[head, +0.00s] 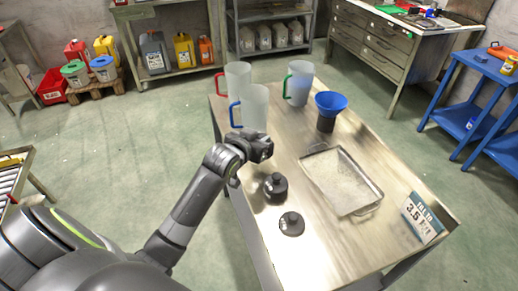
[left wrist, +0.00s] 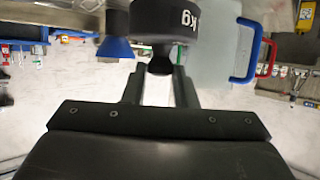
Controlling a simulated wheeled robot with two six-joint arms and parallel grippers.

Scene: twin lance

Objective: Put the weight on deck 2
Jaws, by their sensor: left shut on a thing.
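My left gripper (head: 262,150) is above the left side of the metal table, in front of the blue-handled jug. In the left wrist view the gripper (left wrist: 160,75) is shut on the knob of a black weight (left wrist: 165,25) marked "kg". The rest of its marking is cut off. In the head view I cannot separate the held weight from the dark gripper. Two more dark knobbed pieces stand on the table nearer to me, a taller one (head: 275,188) and a flatter one (head: 291,224). I cannot make out a label for deck 2. My right gripper is out of view.
A shallow metal tray (head: 322,148) lies mid-table. A blue funnel (head: 330,102) stands behind it, near translucent jugs with blue (head: 254,112), red (head: 238,76) and green (head: 300,80) handles. A sign (head: 421,217) reading "3.5" stands at the right edge.

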